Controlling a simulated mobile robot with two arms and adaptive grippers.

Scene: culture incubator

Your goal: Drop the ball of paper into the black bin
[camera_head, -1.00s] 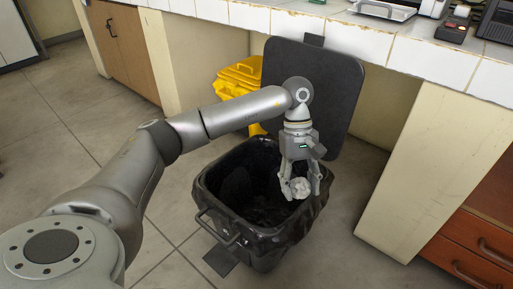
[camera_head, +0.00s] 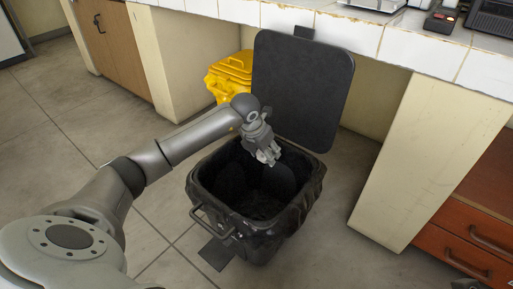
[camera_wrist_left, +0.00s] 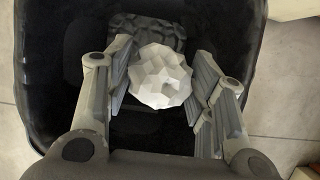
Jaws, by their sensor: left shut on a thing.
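The black bin (camera_head: 262,232) stands open on the floor, lined with a black bag, with its lid (camera_head: 300,85) raised at the back. My left gripper (camera_head: 269,160) is over the far part of the bin's opening, tilted. It is shut on the white crumpled ball of paper (camera_head: 264,155), which is partly hidden by the fingers in the head view. In the left wrist view the ball of paper (camera_wrist_left: 160,80) sits between the two fingers, with the bin's dark inside (camera_wrist_left: 60,80) behind it. My right gripper is not seen.
A yellow bin (camera_head: 230,75) stands behind on the left. A white tiled counter (camera_head: 350,35) runs across the back, with a cream support wall (camera_head: 430,150) and a drawer cabinet (camera_head: 470,235) to the right. The floor left of the bin is clear.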

